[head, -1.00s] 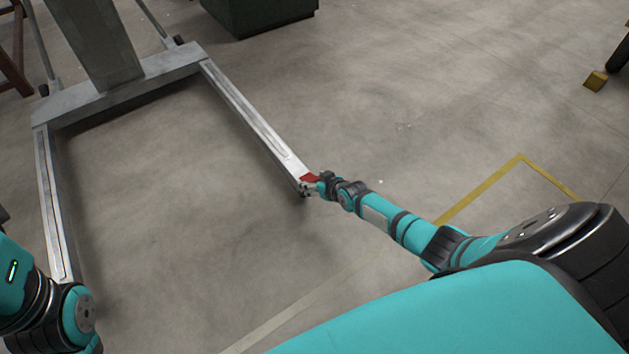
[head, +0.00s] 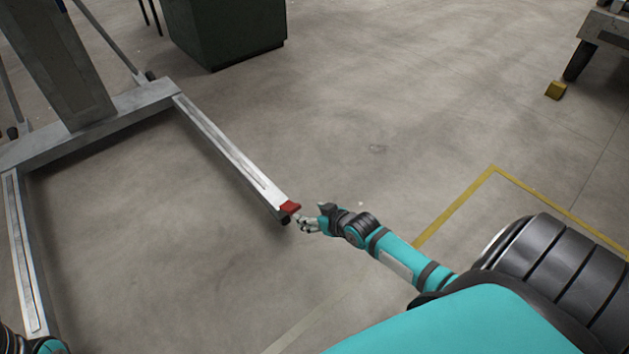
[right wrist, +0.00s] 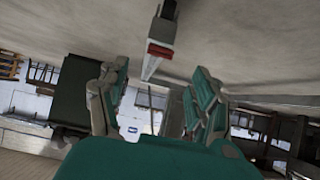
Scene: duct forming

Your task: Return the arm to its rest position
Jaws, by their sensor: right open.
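My right gripper (head: 308,225) is open and empty, low over the floor at the end of my teal right arm. It is just right of a red pad (head: 290,206) on the near end of a grey metal leg (head: 235,155) of a floor-standing frame. A small gap seems to lie between the fingers and the pad. In the right wrist view the fingers (right wrist: 155,105) are spread, and the red pad (right wrist: 160,50) shows beyond them. Only a small part of my left arm shows at the bottom left of the head view; its gripper is out of view.
The frame's crossbar (head: 90,125) and far leg (head: 22,255) stand at left. A dark green cabinet (head: 225,35) is at the back. A yellow block (head: 555,90) lies near a cart (head: 605,30) at upper right. Yellow tape (head: 455,205) marks otherwise clear floor.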

